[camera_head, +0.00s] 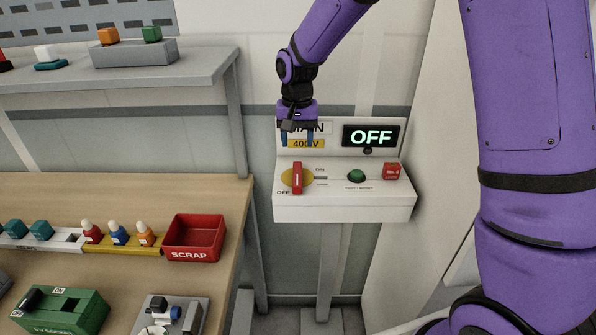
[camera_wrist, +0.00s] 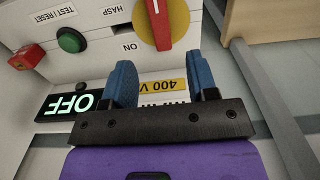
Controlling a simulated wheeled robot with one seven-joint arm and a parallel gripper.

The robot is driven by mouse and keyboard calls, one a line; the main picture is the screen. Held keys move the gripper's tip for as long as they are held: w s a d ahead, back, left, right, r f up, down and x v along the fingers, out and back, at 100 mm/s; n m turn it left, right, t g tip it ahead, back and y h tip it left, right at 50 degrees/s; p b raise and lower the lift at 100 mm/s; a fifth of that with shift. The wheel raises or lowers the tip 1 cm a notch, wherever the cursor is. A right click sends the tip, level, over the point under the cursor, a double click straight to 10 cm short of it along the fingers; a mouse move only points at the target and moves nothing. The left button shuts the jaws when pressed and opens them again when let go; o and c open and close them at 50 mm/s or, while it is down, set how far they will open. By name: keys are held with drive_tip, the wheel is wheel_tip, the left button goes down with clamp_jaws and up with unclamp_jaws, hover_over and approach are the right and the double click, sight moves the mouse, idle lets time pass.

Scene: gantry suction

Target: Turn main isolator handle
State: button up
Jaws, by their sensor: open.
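The main isolator handle (camera_head: 297,178) is a red bar on a yellow round plate, on the sloped top of a white box (camera_head: 340,208). It points up and down in the head view, with OFF printed at its lower left and ON at its upper right. In the wrist view the red handle (camera_wrist: 160,22) is at the top, beyond the fingers. My gripper (camera_head: 297,140) is open and empty, with blue fingers. It is above and behind the handle, apart from it, in front of the 400 V label. In the wrist view my gripper (camera_wrist: 165,80) has a wide gap between its fingers.
A lit display (camera_head: 370,136) reads OFF. A green button (camera_head: 356,176) and a red block (camera_head: 392,171) sit right of the handle. A workbench (camera_head: 180,188) with a red scrap bin (camera_head: 194,238) stands left. A grey shelf (camera_head: 200,70) is at upper left.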

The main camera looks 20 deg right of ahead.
sight(297, 170)
wheel_tip(297, 170, down, 10)
drive_tip(key=shift+f, duration=0.15)
idle(0.3)
clamp_jaws()
